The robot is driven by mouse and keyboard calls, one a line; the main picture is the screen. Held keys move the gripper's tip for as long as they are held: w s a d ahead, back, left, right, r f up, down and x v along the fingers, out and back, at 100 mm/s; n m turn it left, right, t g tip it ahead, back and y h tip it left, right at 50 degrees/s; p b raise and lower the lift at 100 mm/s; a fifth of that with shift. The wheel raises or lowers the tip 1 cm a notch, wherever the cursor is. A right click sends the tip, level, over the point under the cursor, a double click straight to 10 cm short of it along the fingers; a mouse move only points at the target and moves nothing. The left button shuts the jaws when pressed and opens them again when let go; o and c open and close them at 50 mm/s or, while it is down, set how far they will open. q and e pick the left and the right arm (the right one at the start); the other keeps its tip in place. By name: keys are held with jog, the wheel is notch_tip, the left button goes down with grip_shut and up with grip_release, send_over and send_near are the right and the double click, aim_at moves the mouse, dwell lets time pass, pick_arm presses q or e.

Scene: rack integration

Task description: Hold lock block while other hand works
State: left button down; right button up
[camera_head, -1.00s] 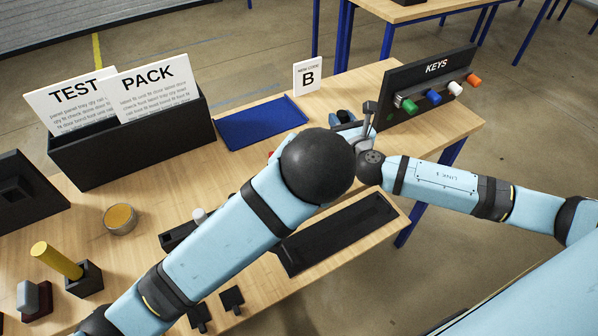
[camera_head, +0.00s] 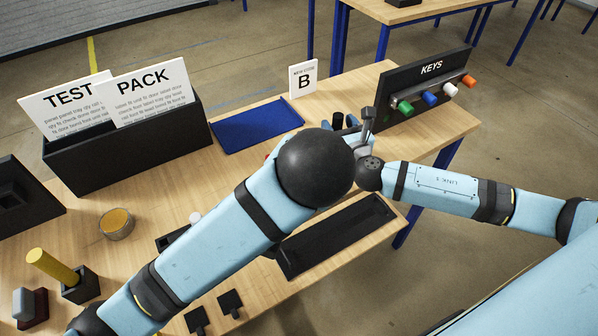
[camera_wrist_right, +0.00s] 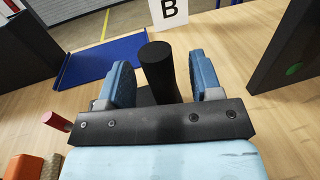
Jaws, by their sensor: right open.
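My right gripper (camera_wrist_right: 162,72) is open in the right wrist view, with its two blue fingers apart. An upright black cylinder (camera_wrist_right: 156,60) stands between the fingers, with a visible gap on either side. A dark base shows below it, partly hidden by the gripper body. I cannot tell whether this is the lock block. In the head view the right gripper (camera_head: 345,122) is small and partly covered behind the dark ball joint of my left arm. My left gripper is not seen in either view.
A blue tray (camera_head: 257,125) and a card marked B (camera_head: 303,79) lie beyond the gripper. The KEYS rack (camera_head: 425,90) stands close at right. A black TEST and PACK holder (camera_head: 130,150) is at left. A long black tray (camera_head: 335,235) lies at the front edge.

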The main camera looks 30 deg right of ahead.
jog(key=s+a, duration=0.1)
jog(key=s, duration=0.9)
jog(key=shift+s, duration=0.4)
jog(key=shift+a, duration=0.15)
